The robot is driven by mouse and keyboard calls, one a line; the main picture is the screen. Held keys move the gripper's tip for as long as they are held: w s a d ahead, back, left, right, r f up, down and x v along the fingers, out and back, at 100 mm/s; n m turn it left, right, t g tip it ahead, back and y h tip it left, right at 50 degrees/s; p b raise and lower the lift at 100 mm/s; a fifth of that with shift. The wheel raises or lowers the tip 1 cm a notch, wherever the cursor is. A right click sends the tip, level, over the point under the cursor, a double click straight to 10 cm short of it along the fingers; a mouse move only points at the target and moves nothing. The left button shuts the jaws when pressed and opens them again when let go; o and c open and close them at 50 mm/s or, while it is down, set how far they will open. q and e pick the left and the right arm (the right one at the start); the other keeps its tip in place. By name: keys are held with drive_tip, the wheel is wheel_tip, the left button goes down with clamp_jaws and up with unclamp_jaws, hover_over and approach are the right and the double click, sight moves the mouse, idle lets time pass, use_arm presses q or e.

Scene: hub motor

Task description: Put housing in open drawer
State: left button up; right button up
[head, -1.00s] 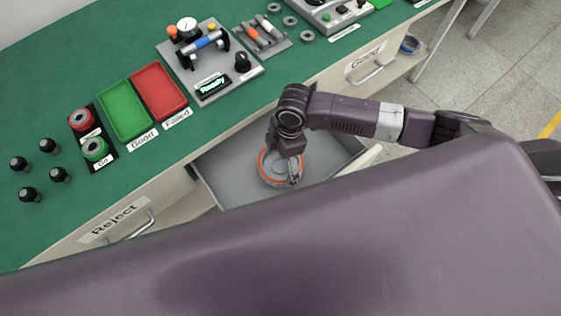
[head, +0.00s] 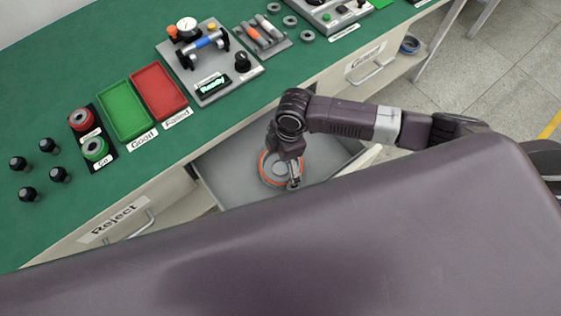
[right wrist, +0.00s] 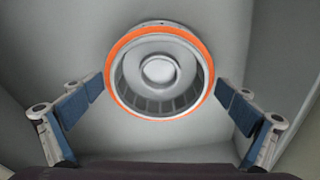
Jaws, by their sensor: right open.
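The housing (head: 272,168) is a round grey part with an orange rim. It is in the open drawer (head: 222,180), a grey tray pulled out below the bench. In the right wrist view the housing (right wrist: 160,72) shows its hollow ribbed inside and central hub, with the drawer's grey floor and walls around it. My right gripper (head: 292,182) is over the drawer at the housing. Its two blue-padded fingers (right wrist: 160,105) stand open on either side of the housing, with the left pad very near the rim; contact is unclear. My left gripper is not in view.
A closed drawer labelled Reject (head: 115,222) is left of the open one, and one labelled Good (head: 365,68) is right. The green bench (head: 60,110) carries a green tray (head: 125,108), a red tray (head: 160,90) and a test fixture (head: 208,62).

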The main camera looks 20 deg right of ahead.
sight(285, 166)
wheel_tip(285, 166, up, 12)
drive_tip(key=d, duration=0.1)
drive_tip(key=shift+d, duration=0.2)
drive_tip(key=shift+f, duration=0.15)
idle(0.4)
